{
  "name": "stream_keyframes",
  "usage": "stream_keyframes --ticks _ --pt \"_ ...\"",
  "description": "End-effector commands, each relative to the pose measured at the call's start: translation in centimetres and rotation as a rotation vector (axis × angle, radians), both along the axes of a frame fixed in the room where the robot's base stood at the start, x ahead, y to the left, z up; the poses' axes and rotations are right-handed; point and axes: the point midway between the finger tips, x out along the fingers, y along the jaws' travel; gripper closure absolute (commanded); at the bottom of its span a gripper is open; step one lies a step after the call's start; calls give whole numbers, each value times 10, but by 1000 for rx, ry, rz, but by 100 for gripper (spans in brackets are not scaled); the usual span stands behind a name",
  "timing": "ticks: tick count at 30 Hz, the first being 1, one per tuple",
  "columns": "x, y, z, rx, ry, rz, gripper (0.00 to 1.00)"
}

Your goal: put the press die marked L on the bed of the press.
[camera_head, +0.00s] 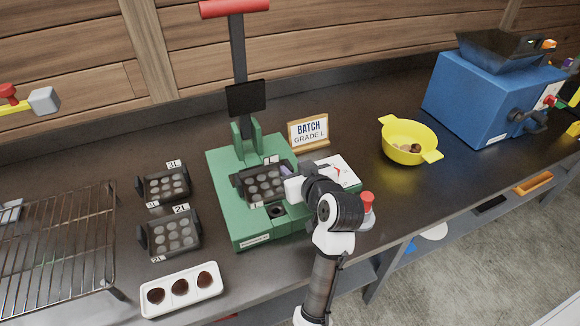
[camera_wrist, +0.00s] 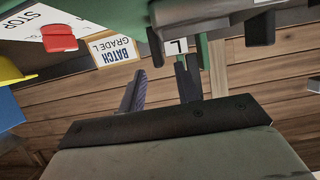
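The press die marked L (camera_head: 262,184) is a dark plate with several round hollows and end handles. In the head view it appears to rest level on the green bed of the press (camera_head: 226,217). Its white L label (camera_wrist: 177,46) and a dark handle part show in the wrist view. My gripper (camera_head: 287,172) is at the die's right end. In the wrist view, the two fingers of my gripper (camera_wrist: 161,70) are apart, with nothing visible gripped between them. My wrist hides part of the die's right side in the head view.
Two other dies, marked 3L (camera_head: 166,185) and 2L (camera_head: 173,235), stand left of the press. A white tray (camera_head: 190,274) with dark rounds is in front. A BATCH GRADE L sign (camera_head: 309,132), yellow bowl (camera_head: 407,153) and blue machine (camera_head: 480,95) are to the right.

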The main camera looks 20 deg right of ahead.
Motion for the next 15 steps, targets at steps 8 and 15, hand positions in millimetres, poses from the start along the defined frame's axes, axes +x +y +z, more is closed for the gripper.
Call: stream_keyframes --ticks 8,15 --pt "-53 -2 21 -2 -1 -2 68" --pt "-72 -2 29 -1 0 0 68"
